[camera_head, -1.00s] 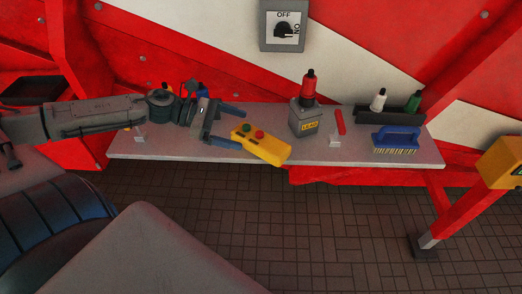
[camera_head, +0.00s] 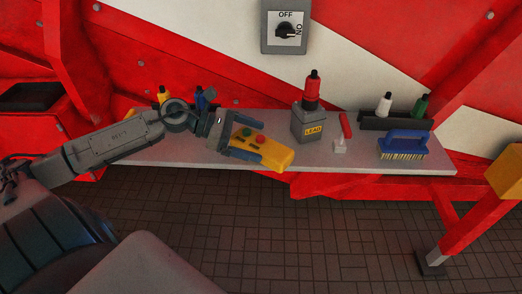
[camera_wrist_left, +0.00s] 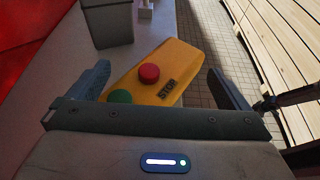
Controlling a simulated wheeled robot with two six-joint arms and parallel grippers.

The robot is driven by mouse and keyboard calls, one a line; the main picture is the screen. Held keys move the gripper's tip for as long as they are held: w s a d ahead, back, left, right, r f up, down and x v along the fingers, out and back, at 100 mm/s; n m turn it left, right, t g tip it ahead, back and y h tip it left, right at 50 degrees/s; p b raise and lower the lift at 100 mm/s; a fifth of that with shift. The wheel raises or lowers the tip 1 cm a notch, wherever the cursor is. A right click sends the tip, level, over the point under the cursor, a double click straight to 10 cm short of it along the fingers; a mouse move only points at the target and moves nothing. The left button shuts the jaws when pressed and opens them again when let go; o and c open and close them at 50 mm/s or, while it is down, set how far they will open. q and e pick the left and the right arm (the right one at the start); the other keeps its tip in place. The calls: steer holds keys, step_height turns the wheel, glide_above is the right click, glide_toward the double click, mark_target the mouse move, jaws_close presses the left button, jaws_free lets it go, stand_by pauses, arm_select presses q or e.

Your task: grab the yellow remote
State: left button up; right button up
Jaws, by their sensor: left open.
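The yellow remote (camera_head: 278,157) lies on the grey shelf (camera_head: 360,165), its lower right end at the shelf's front edge. It has a green and a red button. My left gripper (camera_head: 260,153) is open, with one finger on either side of the remote. In the left wrist view the remote (camera_wrist_left: 158,72) lies tilted between the two fingers (camera_wrist_left: 165,86), with gaps at the sides. Its near end with the green button is partly hidden by the gripper body. My right gripper is not in view.
Right of the remote stand a grey box labelled LEAD (camera_head: 309,124) with a red bottle (camera_head: 312,90) on it, a red-handled tool (camera_head: 345,128) and a blue brush (camera_head: 403,144). White and green bottles stand behind. Open floor lies in front of the shelf.

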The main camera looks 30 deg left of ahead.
arm_select(q)
steer(key=shift+w+d+f, duration=0.15)
steer(key=shift+w+d, duration=0.1)
steer(key=shift+d, duration=0.1)
steer(key=shift+s, duration=0.1)
steer(key=c, duration=1.3)
